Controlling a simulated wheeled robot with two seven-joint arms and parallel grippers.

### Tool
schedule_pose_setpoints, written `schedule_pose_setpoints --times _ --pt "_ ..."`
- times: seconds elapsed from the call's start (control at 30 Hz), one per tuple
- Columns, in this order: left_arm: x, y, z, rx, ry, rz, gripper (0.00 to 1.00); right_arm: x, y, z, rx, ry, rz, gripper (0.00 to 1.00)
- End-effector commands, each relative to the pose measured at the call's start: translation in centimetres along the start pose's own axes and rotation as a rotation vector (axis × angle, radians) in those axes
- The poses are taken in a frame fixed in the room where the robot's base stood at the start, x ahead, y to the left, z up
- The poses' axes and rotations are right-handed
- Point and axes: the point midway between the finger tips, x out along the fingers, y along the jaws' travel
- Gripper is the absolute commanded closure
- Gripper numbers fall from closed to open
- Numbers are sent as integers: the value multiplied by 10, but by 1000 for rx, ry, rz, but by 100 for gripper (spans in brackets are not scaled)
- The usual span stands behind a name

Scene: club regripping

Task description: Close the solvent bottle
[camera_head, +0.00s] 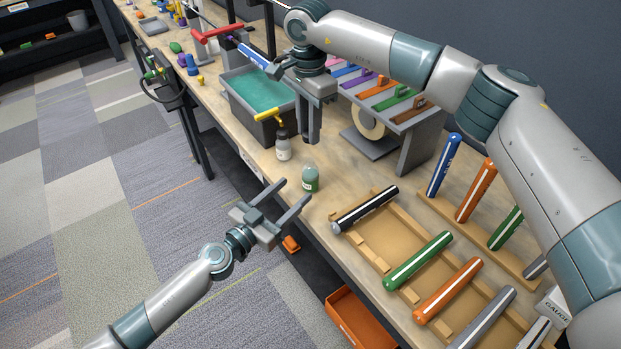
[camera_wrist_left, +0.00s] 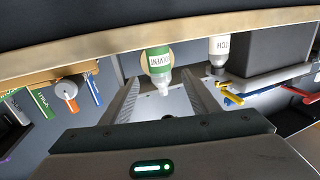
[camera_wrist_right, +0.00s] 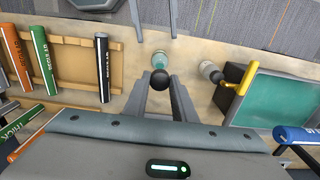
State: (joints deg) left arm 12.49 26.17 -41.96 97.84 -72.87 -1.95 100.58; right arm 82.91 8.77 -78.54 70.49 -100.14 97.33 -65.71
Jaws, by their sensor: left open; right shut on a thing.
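The solvent bottle (camera_head: 310,179) is green with a pale top and stands upright near the table's front edge. In the left wrist view the bottle (camera_wrist_left: 158,62) appears upside down, its narrow white neck bare. My left gripper (camera_head: 291,196) is open and empty, its fingers pointing at the bottle from the front edge. My right gripper (camera_head: 308,140) points down above and behind the bottle. In the right wrist view it is shut on a round black cap (camera_wrist_right: 160,80), with the bottle (camera_wrist_right: 161,59) beyond.
A white bottle with a dark cap (camera_head: 283,150) stands close behind the solvent bottle. A grey bin of teal liquid (camera_head: 240,107) with a yellow clamp is beyond it. A wooden rack (camera_head: 394,236) with several grips lies to the right. An orange drawer (camera_head: 355,322) sits below the table edge.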

Motion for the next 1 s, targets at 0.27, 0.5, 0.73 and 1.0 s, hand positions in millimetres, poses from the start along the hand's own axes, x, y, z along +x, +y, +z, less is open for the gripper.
schedule_pose_setpoints --times 0.27,0.5,0.73,1.0 --pt "14 0 0 1 1 0 45 0 0 0 1 0 0 96" --pt "45 0 -1 1 2 0 45 0 0 0 1 0 0 96" --pt "79 0 -1 -2 3 -2 45 0 0 0 1 0 0 96" --pt "108 0 -1 -1 1 -2 45 0 0 0 1 0 0 96"
